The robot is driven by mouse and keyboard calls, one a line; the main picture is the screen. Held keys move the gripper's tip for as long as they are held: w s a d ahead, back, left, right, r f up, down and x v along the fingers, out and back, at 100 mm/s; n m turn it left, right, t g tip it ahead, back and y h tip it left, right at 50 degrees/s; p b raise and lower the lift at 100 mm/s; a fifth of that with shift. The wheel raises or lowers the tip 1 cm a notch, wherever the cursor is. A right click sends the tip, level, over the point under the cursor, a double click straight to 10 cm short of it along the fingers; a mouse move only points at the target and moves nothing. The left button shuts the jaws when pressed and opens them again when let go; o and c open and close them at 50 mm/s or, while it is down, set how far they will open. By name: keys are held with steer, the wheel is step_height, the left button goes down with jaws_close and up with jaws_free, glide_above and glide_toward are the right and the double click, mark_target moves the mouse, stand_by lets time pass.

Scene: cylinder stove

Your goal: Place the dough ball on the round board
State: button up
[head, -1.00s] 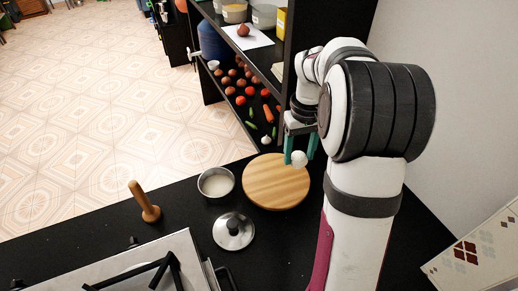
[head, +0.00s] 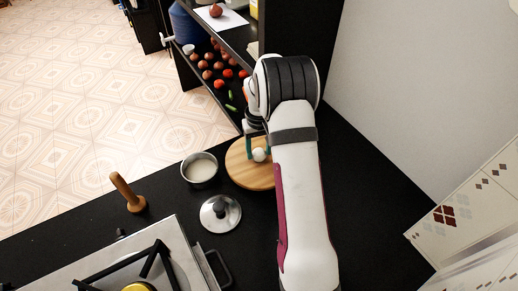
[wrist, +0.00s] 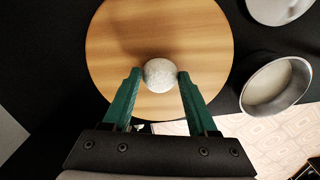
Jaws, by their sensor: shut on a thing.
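The white dough ball (wrist: 160,74) is between the green fingertips of my gripper (wrist: 158,77) in the wrist view. The dough ball also shows in the head view (head: 259,155). My gripper (head: 258,152) is shut on it. The round wooden board (head: 240,172) lies on the black counter, and the ball appears over it. In the wrist view the board (wrist: 125,35) fills the area behind the ball. I cannot tell whether the ball touches the board. My arm hides the board's right part in the head view.
A metal pot of white contents (head: 200,168) stands left of the board, with a metal lid (head: 220,214) in front. A wooden pestle-like tool (head: 128,193) and a stove (head: 150,262) are further left. A shelf of vegetables (head: 222,75) stands behind.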

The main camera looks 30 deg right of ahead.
mark_target(259, 155)
steer(key=shift+f, duration=0.1)
steer(key=o, duration=1.2)
step_height(259, 155, up, 12)
